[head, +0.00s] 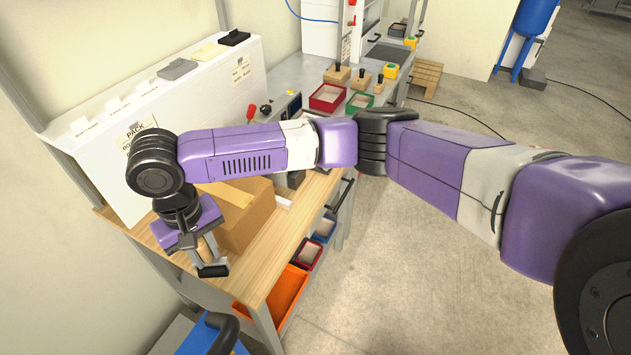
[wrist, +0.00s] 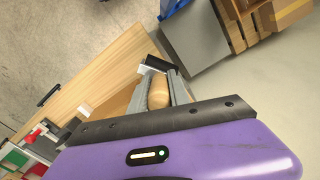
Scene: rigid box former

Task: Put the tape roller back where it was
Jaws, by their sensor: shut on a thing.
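My gripper (head: 207,257) is at the near left end of the wooden bench, in front of the open side of the cardboard box. It is shut on the tape roller, whose dark end (head: 213,270) shows below the fingers in the head view. In the wrist view the fingers (wrist: 158,90) close around a tan, rounded handle-like part of the tape roller (wrist: 158,96), with a black piece beyond it. The fingers hide much of it. I cannot tell whether the roller touches the bench.
A cardboard box (head: 249,212) stands on the bench (head: 262,267) right beside my gripper. A long white panel (head: 105,150) runs along the wall behind. Red (head: 328,97) and green (head: 359,102) trays lie farther off. An orange bin (head: 288,296) is below the bench.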

